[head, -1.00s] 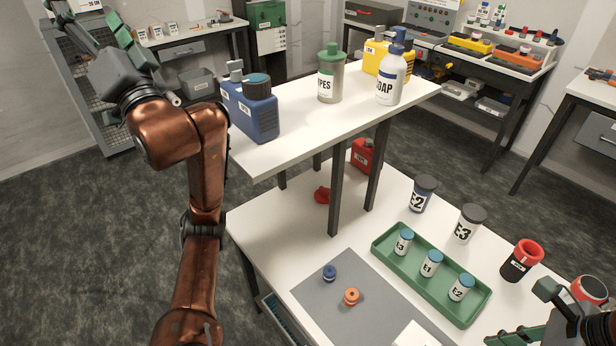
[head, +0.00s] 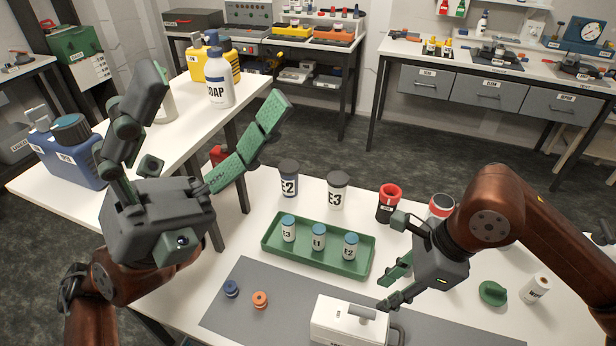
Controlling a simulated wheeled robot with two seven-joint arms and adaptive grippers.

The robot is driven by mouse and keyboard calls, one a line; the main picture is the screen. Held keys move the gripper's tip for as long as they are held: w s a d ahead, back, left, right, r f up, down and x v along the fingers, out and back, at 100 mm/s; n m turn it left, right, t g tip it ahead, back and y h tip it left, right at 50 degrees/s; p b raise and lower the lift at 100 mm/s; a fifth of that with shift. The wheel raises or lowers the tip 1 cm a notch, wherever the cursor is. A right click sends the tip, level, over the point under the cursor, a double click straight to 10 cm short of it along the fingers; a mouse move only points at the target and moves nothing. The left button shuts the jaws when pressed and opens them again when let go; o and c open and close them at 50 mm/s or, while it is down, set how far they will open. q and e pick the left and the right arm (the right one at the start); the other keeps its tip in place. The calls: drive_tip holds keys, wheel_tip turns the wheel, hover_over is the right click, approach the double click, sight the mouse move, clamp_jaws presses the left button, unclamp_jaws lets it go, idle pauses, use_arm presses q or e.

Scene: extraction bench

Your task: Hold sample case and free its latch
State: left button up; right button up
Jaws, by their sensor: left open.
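The white sample case (head: 330,318) with a grey handle on top stands on the grey mat (head: 235,312) at the bottom edge of the head view. Its lower front is cut off, and I cannot make out the latch. My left gripper (head: 212,92) is wide open and empty, raised in front of the upper shelf, well away to the upper left of the case. My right gripper (head: 384,294) points left and down just above and right of the case. Its green-padded fingers are apart with nothing visible between them, and it appears clear of the handle.
A green tray (head: 268,245) with several small vials lies behind the mat. Jars E2 (head: 288,180) and E3 (head: 336,192) and a red-topped cup (head: 388,205) stand behind it. Blue (head: 231,288) and orange (head: 260,299) pieces lie on the mat. A green lid (head: 493,293) is at right.

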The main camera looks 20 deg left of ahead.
use_arm(q)
drive_tip(key=s+d+f+m+g+y, duration=0.2)
drive_tip(key=s+d+f+g+y, duration=0.3)
drive_tip(key=d+f+g, duration=0.55)
drive_tip(key=s+d+f+m+g+y, duration=0.2)
drive_tip(key=s+d+f+g+y, duration=0.45)
drive_tip(key=f, duration=0.65)
drive_tip(key=m+t+y, duration=0.5)
drive_tip(key=m+y, duration=0.5)
drive_tip(key=m, duration=0.2)
hover_over(316, 307)
drive_tip(key=s+d, duration=0.3)
drive_tip(key=d, duration=0.3)
wheel_tip(316, 307, down, 25)
drive_tip(key=shift+f, duration=0.1)
drive_tip(key=w+a+f+y, duration=0.1)
drive_tip(key=a+f, duration=0.1)
drive_tip(key=f, duration=0.1)
drive_tip(key=w+a+f+t+y, duration=0.1)
drive_tip(key=a+f+y, duration=0.1)
drive_tip(key=f, duration=0.1)
drive_tip(key=w+a+f+y, duration=0.1)
drive_tip(key=a+f+y, duration=0.1)
drive_tip(key=f, duration=0.1)
drive_tip(key=shift+n+t, duration=0.3)
drive_tip(key=shift+n, duration=0.1)
wheel_tip(316, 307, down, 6)
drive_tip(key=shift+s+f, duration=0.15)
drive_tip(key=shift+f, duration=0.7)
